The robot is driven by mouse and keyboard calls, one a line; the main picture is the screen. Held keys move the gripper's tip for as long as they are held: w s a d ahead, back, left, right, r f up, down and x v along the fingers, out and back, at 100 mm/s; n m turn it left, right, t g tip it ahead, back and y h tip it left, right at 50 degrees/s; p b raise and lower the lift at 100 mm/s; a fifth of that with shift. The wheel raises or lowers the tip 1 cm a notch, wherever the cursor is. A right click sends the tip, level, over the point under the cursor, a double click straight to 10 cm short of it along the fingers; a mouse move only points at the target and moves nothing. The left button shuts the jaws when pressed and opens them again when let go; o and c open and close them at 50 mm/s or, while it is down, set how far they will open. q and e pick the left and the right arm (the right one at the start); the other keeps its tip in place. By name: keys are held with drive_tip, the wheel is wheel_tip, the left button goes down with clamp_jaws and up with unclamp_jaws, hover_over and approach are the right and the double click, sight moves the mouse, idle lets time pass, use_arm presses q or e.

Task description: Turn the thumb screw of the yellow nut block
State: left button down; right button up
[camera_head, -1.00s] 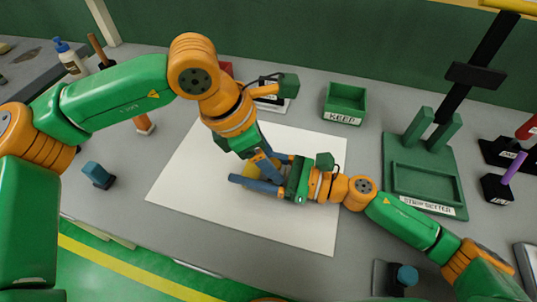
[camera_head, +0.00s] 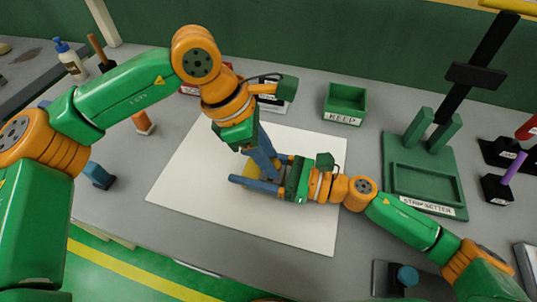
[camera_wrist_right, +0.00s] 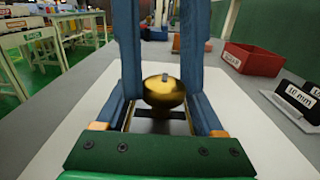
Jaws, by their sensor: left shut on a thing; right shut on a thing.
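The yellow nut block (camera_head: 247,168) shows as a small patch on the white mat (camera_head: 210,192), mostly hidden by my grippers. In the right wrist view it is a rounded gold body (camera_wrist_right: 163,92) with a small grey tip on top. My right gripper (camera_head: 250,169) lies low over the mat, reaches in from the right and is shut on the block, blue fingers on either side. My left gripper (camera_head: 269,173) comes down from above, its blue fingers reaching to the block, shut on the thumb screw. The screw's grip point is hidden in the head view.
A green KEEP bin (camera_head: 346,103) stands behind the mat. A green strip-setter fixture (camera_head: 425,170) is to the right. A red bin (camera_wrist_right: 252,59) and a 10 mm label stand (camera_wrist_right: 297,100) show in the right wrist view. The mat's front is clear.

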use_arm(q)
drive_tip(key=m, duration=0.1)
drive_tip(key=m+g, duration=0.1)
drive_tip(key=m, duration=0.1)
drive_tip(key=shift+w+m, duration=0.2)
drive_tip(key=shift+m, duration=0.1)
drive_tip(key=m, duration=0.1)
drive_tip(key=m+g+y, duration=0.1)
drive_tip(key=m, duration=0.1)
drive_tip(key=shift+w+d+m+g, duration=0.1)
drive_tip(key=shift+m+g, duration=0.2)
drive_tip(key=m+y, duration=0.1)
drive_tip(key=m, duration=0.2)
drive_tip(key=m+g, duration=0.1)
drive_tip(key=m, duration=0.2)
drive_tip(key=shift+w+d+y, duration=0.15)
drive_tip(key=shift+w+y, duration=0.05)
drive_tip(key=shift+y, duration=0.2)
drive_tip(key=shift+m, duration=0.3)
drive_tip(key=c, duration=0.5)
unclamp_jaws()
drive_tip(key=shift+s, duration=0.1)
